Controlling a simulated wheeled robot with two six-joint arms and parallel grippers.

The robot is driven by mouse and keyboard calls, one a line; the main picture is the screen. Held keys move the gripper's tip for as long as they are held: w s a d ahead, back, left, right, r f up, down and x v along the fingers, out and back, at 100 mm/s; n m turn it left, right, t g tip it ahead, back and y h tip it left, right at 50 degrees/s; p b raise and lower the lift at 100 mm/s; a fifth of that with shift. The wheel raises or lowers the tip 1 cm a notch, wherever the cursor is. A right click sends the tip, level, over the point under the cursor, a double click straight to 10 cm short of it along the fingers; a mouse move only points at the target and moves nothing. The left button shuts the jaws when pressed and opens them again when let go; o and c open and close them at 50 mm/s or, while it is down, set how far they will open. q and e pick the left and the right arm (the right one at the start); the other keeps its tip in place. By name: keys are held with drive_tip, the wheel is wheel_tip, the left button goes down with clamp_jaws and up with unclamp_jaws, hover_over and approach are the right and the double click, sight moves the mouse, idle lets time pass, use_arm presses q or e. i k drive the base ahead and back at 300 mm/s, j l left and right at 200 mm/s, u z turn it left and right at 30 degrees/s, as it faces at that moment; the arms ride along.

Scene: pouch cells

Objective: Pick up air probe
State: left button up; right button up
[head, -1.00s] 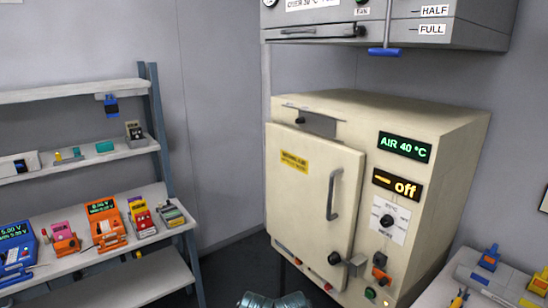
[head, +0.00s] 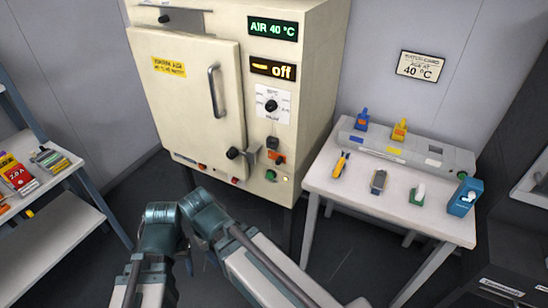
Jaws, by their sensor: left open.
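I cannot tell for certain which item is the air probe. Several small tools lie on the white table at the right: a yellow and dark tool (head: 341,164), a grey one (head: 378,181) and a green and white one (head: 418,194). My left gripper (head: 195,258) is low in the picture, in front of the oven and well apart from the table; it is open, with its fingers dark and partly hidden by my arms. My right gripper is not clearly seen.
The cream oven (head: 200,95) stands behind my arms, its door shut and its display reading AIR 40 °C and off. The white table (head: 330,185) bears a grey rack (head: 435,160) with blue and yellow pieces, plus a blue box (head: 464,197). Shelves (head: 75,225) stand left.

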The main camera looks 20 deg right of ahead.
sight(340, 163)
drive_tip(key=z, duration=1.45)
